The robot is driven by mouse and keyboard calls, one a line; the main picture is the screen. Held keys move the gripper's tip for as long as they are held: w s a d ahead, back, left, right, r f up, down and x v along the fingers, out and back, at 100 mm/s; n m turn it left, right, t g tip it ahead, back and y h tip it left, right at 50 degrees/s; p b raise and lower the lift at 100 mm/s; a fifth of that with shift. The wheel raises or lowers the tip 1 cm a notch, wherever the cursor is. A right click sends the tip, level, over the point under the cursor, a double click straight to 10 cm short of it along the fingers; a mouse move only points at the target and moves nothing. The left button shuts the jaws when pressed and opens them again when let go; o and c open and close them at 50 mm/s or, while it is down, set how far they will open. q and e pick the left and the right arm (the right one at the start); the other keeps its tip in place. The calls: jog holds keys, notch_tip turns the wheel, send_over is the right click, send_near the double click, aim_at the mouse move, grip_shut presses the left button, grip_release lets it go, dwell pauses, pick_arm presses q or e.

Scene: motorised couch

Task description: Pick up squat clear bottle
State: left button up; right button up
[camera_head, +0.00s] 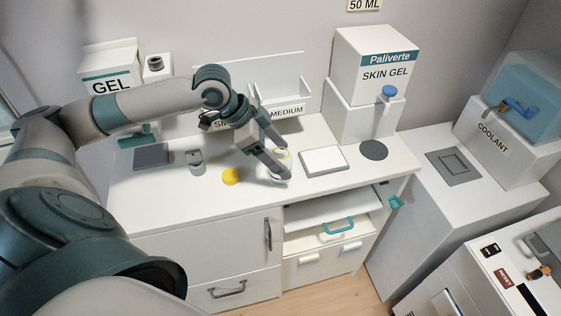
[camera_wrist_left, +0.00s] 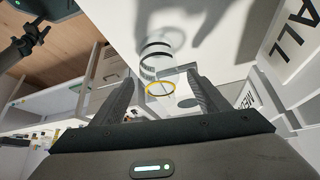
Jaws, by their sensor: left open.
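The squat clear bottle (camera_head: 281,157) stands on the white counter, partly hidden by my left gripper (camera_head: 285,161). In the left wrist view the clear bottle (camera_wrist_left: 157,68) shows dark bands, a printed label and a yellow ring at its near end. My left gripper also shows there (camera_wrist_left: 161,80), open, with one finger on each side of the bottle. I cannot tell whether either finger touches it.
A yellow cap (camera_head: 231,176) and a small grey device (camera_head: 195,160) lie left of the bottle. A white tile (camera_head: 324,161) and a dark round pad (camera_head: 374,150) lie right. Labelled bins (camera_head: 282,97) stand behind.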

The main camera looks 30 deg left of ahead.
pick_arm(q)
jog(key=shift+w+d+f, duration=0.1)
jog(key=shift+f, duration=0.1)
jog(key=c, duration=1.2)
pick_arm(e)
jog(key=shift+w+a, duration=0.2)
jog(key=shift+w, duration=0.1)
pick_arm(q)
jog(key=shift+r, duration=0.1)
jog(key=shift+r, duration=0.6)
notch_tip(320, 180, up, 7)
jog(key=shift+r+b, duration=0.15)
jog(key=shift+b, duration=0.45)
jog(key=shift+r, duration=0.7)
pick_arm(e)
jog(key=shift+t, duration=0.6)
jog(key=w, duration=0.2)
jog(key=w+a, duration=0.1)
jog(key=w, duration=0.1)
